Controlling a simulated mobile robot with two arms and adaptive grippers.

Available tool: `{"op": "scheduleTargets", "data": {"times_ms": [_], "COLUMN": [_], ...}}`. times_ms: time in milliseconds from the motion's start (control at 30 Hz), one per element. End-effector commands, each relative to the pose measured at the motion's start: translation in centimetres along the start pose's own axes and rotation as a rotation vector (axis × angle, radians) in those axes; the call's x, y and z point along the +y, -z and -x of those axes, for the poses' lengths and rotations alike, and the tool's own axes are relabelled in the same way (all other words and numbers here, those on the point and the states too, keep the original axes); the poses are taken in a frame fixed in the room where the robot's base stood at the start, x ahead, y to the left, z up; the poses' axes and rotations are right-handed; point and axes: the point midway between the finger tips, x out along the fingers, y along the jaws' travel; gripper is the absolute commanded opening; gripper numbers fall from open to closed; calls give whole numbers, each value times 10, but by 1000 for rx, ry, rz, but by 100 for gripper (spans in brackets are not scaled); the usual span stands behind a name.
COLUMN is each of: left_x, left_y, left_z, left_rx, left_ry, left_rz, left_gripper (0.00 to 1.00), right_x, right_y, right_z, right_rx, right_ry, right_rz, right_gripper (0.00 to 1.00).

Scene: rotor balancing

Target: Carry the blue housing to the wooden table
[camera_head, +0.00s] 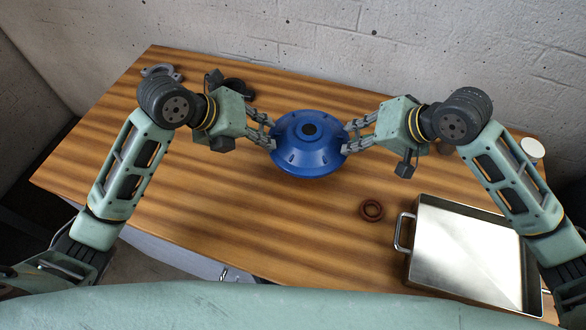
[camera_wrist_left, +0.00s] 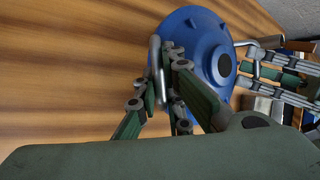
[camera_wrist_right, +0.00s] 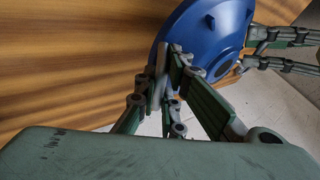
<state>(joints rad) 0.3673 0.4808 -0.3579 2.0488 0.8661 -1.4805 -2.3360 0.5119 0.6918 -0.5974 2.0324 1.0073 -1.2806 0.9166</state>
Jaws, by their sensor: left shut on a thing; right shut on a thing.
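The blue housing (camera_head: 309,150) is a round, domed part with a dark hole in its top. It is upright over the middle of the wooden table (camera_head: 200,220); I cannot tell whether it touches the top. My left gripper (camera_head: 272,140) is shut on its left side and my right gripper (camera_head: 347,143) on its right side. The left wrist view shows the housing (camera_wrist_left: 200,35) with the left gripper (camera_wrist_left: 168,62) at its edge. The right wrist view shows the housing (camera_wrist_right: 205,35) with the right gripper (camera_wrist_right: 170,62) at its edge.
A metal tray (camera_head: 412,275) with a handle is at the table's right front. A brown ring (camera_head: 372,210) lies left of it. A grey part (camera_head: 162,71) and a dark round part (camera_head: 238,88) lie at the back left. A white-topped container (camera_head: 532,150) is at the right. The left front is clear.

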Motion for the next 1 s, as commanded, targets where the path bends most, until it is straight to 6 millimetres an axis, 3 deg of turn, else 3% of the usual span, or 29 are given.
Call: {"op": "scheduleTargets", "data": {"times_ms": [67, 1000], "left_x": [11, 20], "left_y": [0, 5], "left_z": [-6, -18], "left_rx": [-8, -8], "left_ry": [-16, -17], "left_rz": [-2, -2], "left_gripper": [0, 0], "right_x": [11, 20], "right_y": [2, -3], "right_z": [-5, -18], "right_rx": [11, 11], "right_ry": [-16, -16], "right_rz": [2, 2], "right_gripper": [0, 0]}}
